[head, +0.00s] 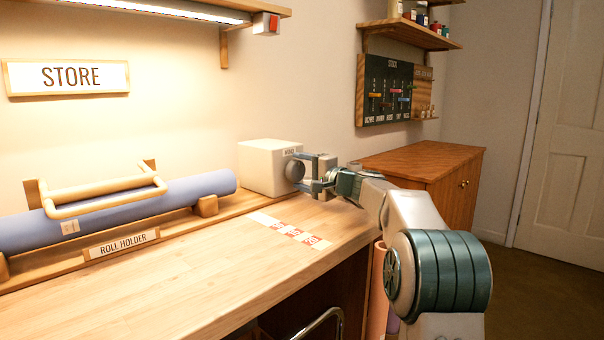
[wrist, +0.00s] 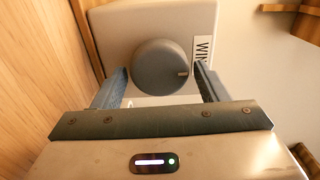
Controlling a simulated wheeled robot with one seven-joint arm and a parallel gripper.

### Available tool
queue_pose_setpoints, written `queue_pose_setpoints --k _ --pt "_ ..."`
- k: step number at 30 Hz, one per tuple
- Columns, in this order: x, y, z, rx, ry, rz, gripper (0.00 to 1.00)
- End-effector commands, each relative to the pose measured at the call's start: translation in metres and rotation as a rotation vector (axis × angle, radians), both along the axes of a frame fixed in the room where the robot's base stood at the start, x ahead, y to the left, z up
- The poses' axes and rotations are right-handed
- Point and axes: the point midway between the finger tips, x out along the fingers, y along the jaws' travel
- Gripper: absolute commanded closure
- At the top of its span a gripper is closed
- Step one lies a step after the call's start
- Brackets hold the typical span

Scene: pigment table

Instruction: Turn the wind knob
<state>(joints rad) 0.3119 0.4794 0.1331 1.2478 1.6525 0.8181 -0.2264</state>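The wind knob (wrist: 160,67) is a round dark grey dial with a small light mark near its rim, at the right in the wrist view. It sits on the face of a white box (wrist: 102,22) with a partly hidden label reading "WIN". In the head view the knob (head: 294,171) shows at the right end of the white box (head: 262,169). My gripper (head: 311,173) is at the knob in the head view. In the wrist view my gripper (wrist: 163,80) is open, one finger on each side of the knob's lower part. I cannot tell whether the fingers touch it.
A blue roll (head: 120,212) lies in a holder with a wooden handle, left of the box. A strip of red and white labels (head: 290,230) lies on the worktop (head: 200,275), whose front is clear. A wooden cabinet (head: 425,165) stands behind my arm.

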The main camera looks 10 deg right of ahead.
Motion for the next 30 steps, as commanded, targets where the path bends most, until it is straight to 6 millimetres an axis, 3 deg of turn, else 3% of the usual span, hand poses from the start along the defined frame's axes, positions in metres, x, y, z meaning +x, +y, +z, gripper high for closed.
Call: queue_pose_setpoints --k 8,14,30 --pt "0.000 0.003 0.000 0.001 0.000 0.006 0.25" --pt "-0.011 -0.004 0.000 0.001 0.001 0.005 0.25" --pt "-0.098 -0.070 0.001 0.001 0.001 0.002 0.25"
